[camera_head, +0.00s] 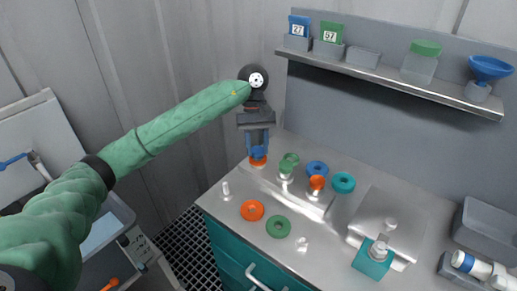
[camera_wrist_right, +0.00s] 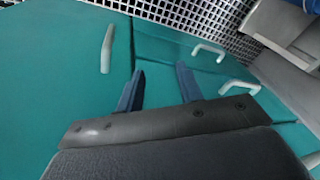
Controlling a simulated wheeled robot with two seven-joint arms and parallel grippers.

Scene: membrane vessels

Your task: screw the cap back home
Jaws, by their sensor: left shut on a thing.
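My left gripper (camera_head: 258,152) points down at the back left of the bench and is shut on an orange cap (camera_head: 258,161). The fingers cover part of the cap, and what lies under it is hard to make out; I cannot tell how far it is seated. Another orange-topped piece (camera_head: 317,183) and a green-topped piece (camera_head: 286,168) stand on the raised strip to its right. My right gripper (camera_wrist_right: 160,88) shows in the right wrist view with its two blue fingers apart and nothing between them, in front of teal drawer fronts.
A teal-based fixture (camera_head: 373,263) stands at the front right. A shelf (camera_head: 400,82) with numbered packets, a green-topped container and a blue funnel hangs above.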

